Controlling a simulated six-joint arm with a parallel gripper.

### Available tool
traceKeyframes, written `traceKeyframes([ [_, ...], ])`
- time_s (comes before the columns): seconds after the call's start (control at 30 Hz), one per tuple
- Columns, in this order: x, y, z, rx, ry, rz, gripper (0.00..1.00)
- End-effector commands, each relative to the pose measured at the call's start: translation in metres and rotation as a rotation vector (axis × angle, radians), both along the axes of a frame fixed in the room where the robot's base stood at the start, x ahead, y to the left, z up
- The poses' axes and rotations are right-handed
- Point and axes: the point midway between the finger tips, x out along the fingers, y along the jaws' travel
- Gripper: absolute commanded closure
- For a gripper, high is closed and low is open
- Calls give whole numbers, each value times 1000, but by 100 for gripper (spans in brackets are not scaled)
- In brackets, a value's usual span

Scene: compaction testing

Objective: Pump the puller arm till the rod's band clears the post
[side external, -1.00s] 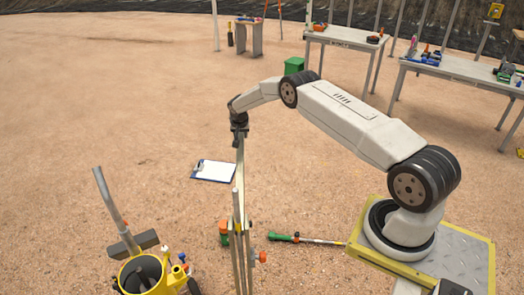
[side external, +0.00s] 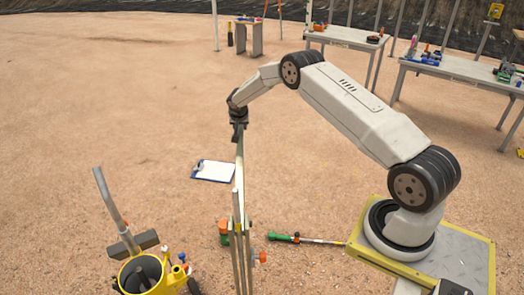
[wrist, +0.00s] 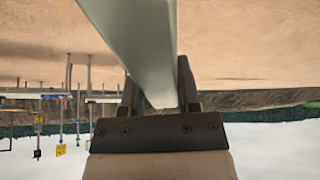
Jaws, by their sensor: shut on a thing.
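My gripper (side external: 239,134) points down in the side view, shut on the upper end of the grey metal puller arm (side external: 240,165). In the wrist view the fingers (wrist: 158,88) stand either side of this bar (wrist: 140,35). The bar runs down nearly upright to the puller's frame, with slim uprights (side external: 241,262) and orange-and-green parts (side external: 223,232) beside it. A grey rod (side external: 236,203) stands upright close in front of the bar. The rod's band and its height against the post are too small to tell.
A clipboard (side external: 213,171) and a green-handled tool (side external: 283,237) lie on the sand. Tables (side external: 345,35) stand far back. Open sand lies to the left.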

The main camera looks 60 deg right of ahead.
Motion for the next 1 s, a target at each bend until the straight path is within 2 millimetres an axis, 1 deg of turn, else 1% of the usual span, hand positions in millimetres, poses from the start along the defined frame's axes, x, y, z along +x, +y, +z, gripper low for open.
traceKeyframes([
  [0.03,-2,1,8,-12,-6,-1,100],
  [0.47,-11,14,59,-123,-85,0,100],
  [1.0,-28,39,122,-265,-189,3,100],
])
